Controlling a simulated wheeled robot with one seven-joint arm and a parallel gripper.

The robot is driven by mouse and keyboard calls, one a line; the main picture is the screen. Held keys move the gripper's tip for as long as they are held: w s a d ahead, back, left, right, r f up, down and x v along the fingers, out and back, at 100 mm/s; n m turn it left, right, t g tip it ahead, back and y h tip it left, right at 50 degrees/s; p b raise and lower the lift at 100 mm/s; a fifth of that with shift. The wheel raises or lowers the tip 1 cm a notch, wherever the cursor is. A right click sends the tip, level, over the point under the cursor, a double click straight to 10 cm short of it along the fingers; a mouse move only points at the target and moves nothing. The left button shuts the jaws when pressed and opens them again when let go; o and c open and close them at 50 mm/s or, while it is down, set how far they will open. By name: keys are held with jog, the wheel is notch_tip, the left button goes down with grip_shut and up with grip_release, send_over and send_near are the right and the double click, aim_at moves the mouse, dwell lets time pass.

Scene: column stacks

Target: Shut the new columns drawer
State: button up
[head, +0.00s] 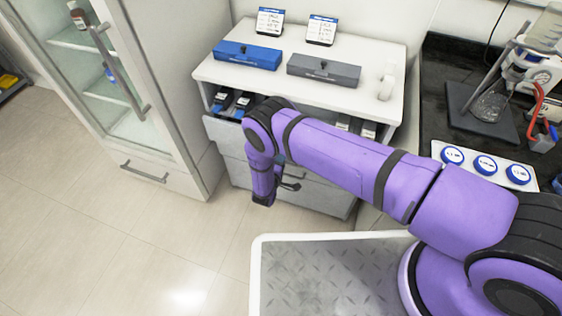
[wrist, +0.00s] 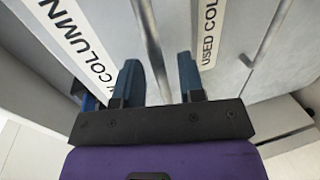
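The new columns drawer (head: 224,134) is the upper drawer of the white cabinet. It stands pulled out, with blue and dark boxes showing inside. Its grey front fills the upper left of the wrist view, with a white label (wrist: 72,35) ending in "COLUMN" and a bar handle (wrist: 150,45). My gripper (wrist: 160,82) faces the drawer fronts with its two dark blue fingers apart and nothing held. The handle's lower end shows in the gap between the fingers; I cannot tell whether they touch it. In the head view my arm hides the drawer's middle.
Below is a closed drawer, labelled "USED COL" (wrist: 208,30) in the wrist view. A blue box (head: 247,56) and a grey box (head: 323,70) lie on the cabinet top. A glass-door cabinet (head: 110,75) stands left and a black bench (head: 440,75) right. Floor (head: 120,240) is clear at left.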

jog(key=shift+w+d+f, duration=0.1)
jog(key=shift+w+d, duration=0.1)
jog(key=shift+w, duration=0.25)
grip_shut()
jog(key=shift+r+x, duration=0.2)
jog(key=shift+x, duration=0.85)
jog(key=shift+r+x, duration=0.25)
jog(key=shift+x, duration=0.75)
grip_release()
jog(key=shift+w, duration=0.15)
jog(key=v, duration=1)
jog(key=shift+s, duration=0.4)
